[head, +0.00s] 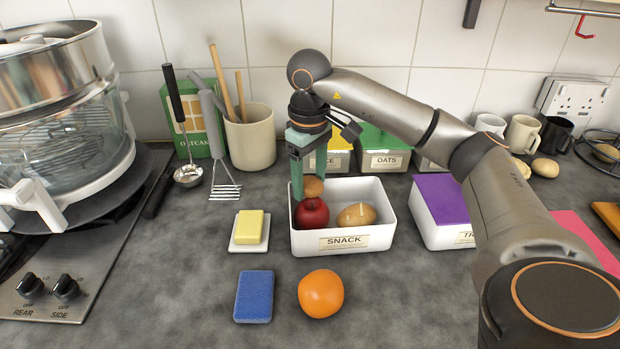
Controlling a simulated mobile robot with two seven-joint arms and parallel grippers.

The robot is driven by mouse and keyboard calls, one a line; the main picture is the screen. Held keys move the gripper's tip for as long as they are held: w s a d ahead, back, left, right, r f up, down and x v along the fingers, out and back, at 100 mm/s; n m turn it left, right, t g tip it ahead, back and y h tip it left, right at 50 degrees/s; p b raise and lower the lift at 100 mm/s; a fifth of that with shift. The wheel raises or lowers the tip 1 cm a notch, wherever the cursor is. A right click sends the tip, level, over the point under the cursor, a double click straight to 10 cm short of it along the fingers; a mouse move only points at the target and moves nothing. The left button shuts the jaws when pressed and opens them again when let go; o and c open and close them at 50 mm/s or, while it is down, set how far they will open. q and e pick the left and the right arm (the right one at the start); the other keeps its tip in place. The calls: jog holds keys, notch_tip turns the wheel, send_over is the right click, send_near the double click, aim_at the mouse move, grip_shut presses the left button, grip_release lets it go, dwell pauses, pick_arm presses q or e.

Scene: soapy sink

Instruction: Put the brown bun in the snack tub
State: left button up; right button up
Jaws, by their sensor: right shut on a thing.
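My right gripper (309,184) points down over the left part of the snack tub. The snack tub (343,242) is a white open box labelled SNACK. The apple sits in its left part and a tan, oval, roll-like thing (357,216) in its right part. My left gripper is not in view.
An orange (321,294) and a blue sponge (254,297) lie in front of the tub. A yellow block on a white dish (249,246) is to its left. A purple-lidded tub (445,199) stands to its right. Lidded canisters (386,160) stand behind.

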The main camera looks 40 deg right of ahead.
aim_at(309, 179)
jog(key=o, duration=1.1)
jog(key=shift+s+a+f, duration=0.15)
jog(key=shift+s+f, duration=0.05)
jog(key=shift+f, duration=0.35)
jog(key=shift+c, duration=0.2)
jog(key=shift+r+p, duration=0.4)
jog(key=shift+r, duration=0.15)
notch_tip(309, 179, up, 8)
jog(key=shift+w+f+p, duration=0.1)
jog(key=shift+w+p, duration=0.05)
jog(key=shift+p, duration=0.8)
